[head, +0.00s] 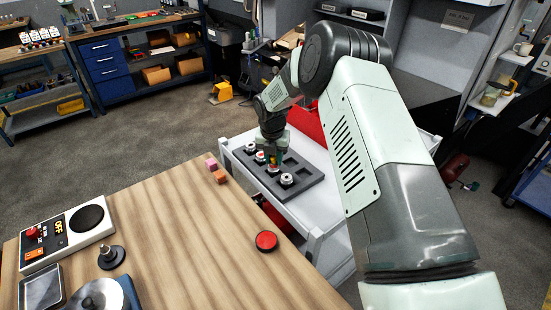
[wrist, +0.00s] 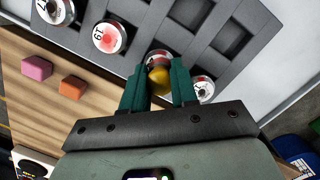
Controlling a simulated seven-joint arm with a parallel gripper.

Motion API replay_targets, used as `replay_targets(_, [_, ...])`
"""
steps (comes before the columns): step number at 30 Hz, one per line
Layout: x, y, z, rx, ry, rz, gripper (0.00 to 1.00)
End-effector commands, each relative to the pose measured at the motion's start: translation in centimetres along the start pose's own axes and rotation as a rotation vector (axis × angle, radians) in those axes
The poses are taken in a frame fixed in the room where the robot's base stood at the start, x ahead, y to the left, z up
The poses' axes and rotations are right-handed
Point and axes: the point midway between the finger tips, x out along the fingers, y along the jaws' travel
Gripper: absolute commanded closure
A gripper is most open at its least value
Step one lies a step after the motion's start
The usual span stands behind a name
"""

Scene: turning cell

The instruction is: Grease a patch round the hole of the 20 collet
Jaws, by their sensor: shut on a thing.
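The grey tray (head: 306,174) holds several round silver-rimmed collets in its pockets. In the wrist view, one at the upper left is marked 17 (wrist: 56,10) and the one beside it is marked 19 (wrist: 110,38), with a red smear on its white face. My gripper (wrist: 158,88) points down at the third collet (wrist: 157,56), shut on a small yellow round-ended thing (wrist: 160,80). The fingers and yellow thing cover most of that collet; some red shows on it and its number is hidden. A fourth collet (wrist: 204,88) sits right of the fingers, its marking unclear.
The tray lies on a white cart (head: 318,218) beside the wooden table (head: 190,235). A pink block (head: 211,164), an orange block (head: 220,176) and a red disc (head: 266,241) are on the table. Some tray pockets are empty. A red object (head: 307,125) stands behind the tray.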

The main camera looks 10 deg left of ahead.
Motion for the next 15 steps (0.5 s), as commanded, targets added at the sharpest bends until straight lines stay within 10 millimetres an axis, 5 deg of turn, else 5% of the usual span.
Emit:
replay_targets(7, [0.1, 1.7, 1.4, 0.000, -0.001, 0.002, 1.00])
replay_targets(15, [-3.2, 1.5, 1.9, -0.001, -0.002, 0.000, 1.00])
